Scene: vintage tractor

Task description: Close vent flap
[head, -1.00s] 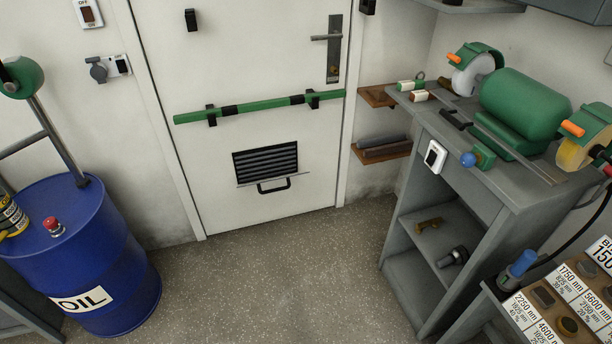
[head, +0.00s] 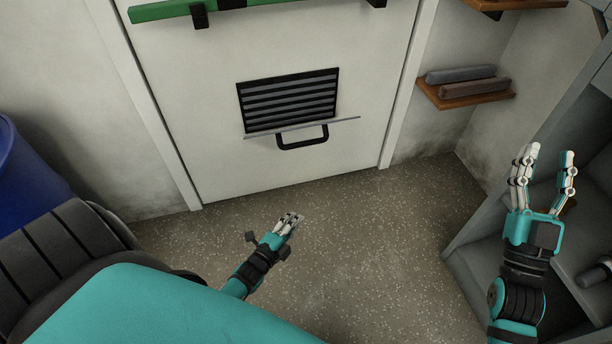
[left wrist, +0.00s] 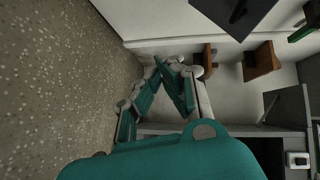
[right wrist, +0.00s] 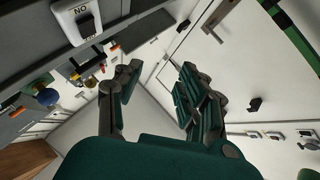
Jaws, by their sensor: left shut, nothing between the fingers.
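The vent (head: 289,100) is a black-framed louvred grille low in the white door. Its flap (head: 345,121) shows as a thin grey plate edge along the bottom of the grille, sticking out from the door, with the louvres uncovered. A black handle (head: 303,143) hangs at the flap's edge. My left gripper (head: 290,219) is shut and empty, below the handle in the picture and apart from it. Its fingers are together in the left wrist view (left wrist: 165,80). My right gripper (head: 544,160) is open and empty at the right, away from the vent.
A green bar (head: 180,10) crosses the door above the vent. A wooden shelf (head: 464,97) with two bars is on the wall right of the door. A grey bench (head: 470,240) stands beside my right arm. A blue drum (head: 25,170) is at the left. The floor before the door is clear.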

